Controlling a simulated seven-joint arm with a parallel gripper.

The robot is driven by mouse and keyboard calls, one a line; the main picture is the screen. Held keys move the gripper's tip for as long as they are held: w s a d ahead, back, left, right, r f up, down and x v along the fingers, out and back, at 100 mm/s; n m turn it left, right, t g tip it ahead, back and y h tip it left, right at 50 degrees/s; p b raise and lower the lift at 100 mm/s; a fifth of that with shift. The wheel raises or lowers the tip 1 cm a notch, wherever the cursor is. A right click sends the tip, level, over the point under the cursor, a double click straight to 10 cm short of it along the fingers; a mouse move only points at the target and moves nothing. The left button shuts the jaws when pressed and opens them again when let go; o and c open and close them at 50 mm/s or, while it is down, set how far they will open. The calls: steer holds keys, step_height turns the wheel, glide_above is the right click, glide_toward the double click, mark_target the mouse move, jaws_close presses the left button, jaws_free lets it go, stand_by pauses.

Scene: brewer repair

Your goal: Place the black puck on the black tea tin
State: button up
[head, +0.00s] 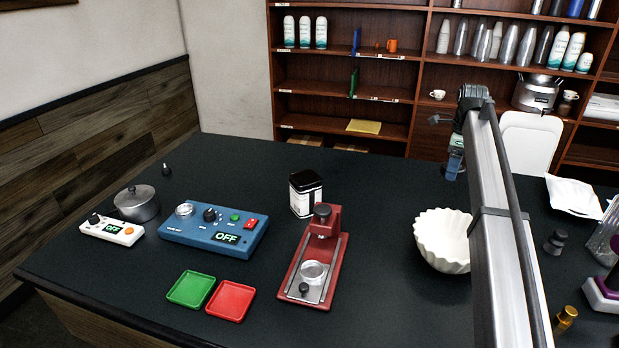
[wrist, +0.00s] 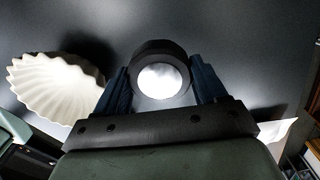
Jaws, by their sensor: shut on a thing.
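The black tea tin (head: 306,194), a dark box with a white label, stands upright on the dark counter behind the red press. My gripper (head: 454,172) is above the back right of the counter, behind the white fluted bowl and well to the right of the tin. In the wrist view my gripper (wrist: 160,85) is shut on a round black piece with a bright, shiny face, which I take to be the black puck (wrist: 152,50). In the head view the held puck cannot be made out. The tin is not in the wrist view.
The white fluted bowl (head: 442,240) stands between my gripper and the front edge. The red press (head: 313,257) stands in front of the tin. A blue control box (head: 213,232) and green and red trays (head: 231,300) are at left. The counter between tin and bowl is clear.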

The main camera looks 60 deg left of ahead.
steer(key=s+a+r+n, duration=0.2)
steer(key=s+a, duration=0.6)
steer(key=s, duration=0.3)
steer(key=s+a+r+n, duration=0.1)
steer(key=s+a+r, duration=0.2)
steer(key=s+a, duration=0.6)
steer(key=n, duration=0.4)
glide_toward(305, 177)
steer(key=shift+f, duration=3)
steer(key=o, duration=1.2)
steer(key=shift+f, duration=0.15)
steer(key=shift+o, duration=0.2)
step_height(305, 177, up, 12)
